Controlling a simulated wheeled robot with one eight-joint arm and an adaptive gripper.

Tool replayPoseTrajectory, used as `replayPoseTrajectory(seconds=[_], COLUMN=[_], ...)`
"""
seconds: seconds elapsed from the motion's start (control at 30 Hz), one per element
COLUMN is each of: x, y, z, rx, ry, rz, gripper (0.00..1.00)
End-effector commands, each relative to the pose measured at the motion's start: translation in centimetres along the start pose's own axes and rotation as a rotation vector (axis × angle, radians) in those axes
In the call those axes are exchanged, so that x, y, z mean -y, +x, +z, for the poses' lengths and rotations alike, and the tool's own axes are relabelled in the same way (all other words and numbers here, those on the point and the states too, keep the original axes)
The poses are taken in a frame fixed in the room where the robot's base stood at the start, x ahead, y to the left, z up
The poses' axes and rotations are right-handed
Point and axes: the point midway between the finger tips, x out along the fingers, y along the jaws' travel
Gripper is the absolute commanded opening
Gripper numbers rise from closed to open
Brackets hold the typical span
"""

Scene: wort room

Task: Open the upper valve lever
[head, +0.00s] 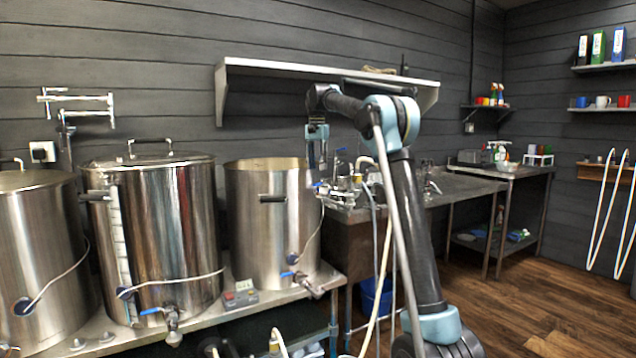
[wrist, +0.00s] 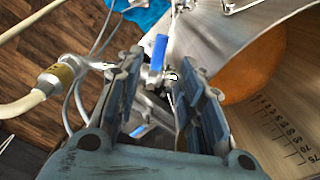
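The upper valve has a blue lever (head: 320,185), seen just right of the open steel kettle's upper wall in the head view. In the wrist view the blue lever (wrist: 159,52) points up in the picture, with the metal valve body (wrist: 152,78) below it. My gripper (head: 318,168) points down above the valve beside the kettle. In the wrist view my gripper (wrist: 155,72) is open, and the lever shows in the gap between its fingers, beyond the tips. I cannot tell whether a finger touches it. The lower part of the valve is partly hidden.
The open kettle (head: 262,215) stands close by; its inside (wrist: 245,75) shows at right in the wrist view. A hose with a brass fitting (wrist: 60,76) is at left. Lower blue-levered valves (head: 290,274) and a lidded kettle (head: 178,240) stand left. Wooden floor (head: 540,310) is free at right.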

Motion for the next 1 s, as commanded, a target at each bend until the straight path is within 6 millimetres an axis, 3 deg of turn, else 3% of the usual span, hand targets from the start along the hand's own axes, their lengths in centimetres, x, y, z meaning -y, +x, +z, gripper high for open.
replayPoseTrajectory(seconds=[0.4, 0.87, 1.0], x=[0.0, 0.0, 0.0], y=[5.6, 6.5, 6.5], z=[0.0, 0.0, 0.0], rx=[0.000, 0.000, 0.000], ry=[0.000, 0.000, 0.000], rz=[0.000, 0.000, 0.000], gripper=[0.35, 0.35, 0.03])
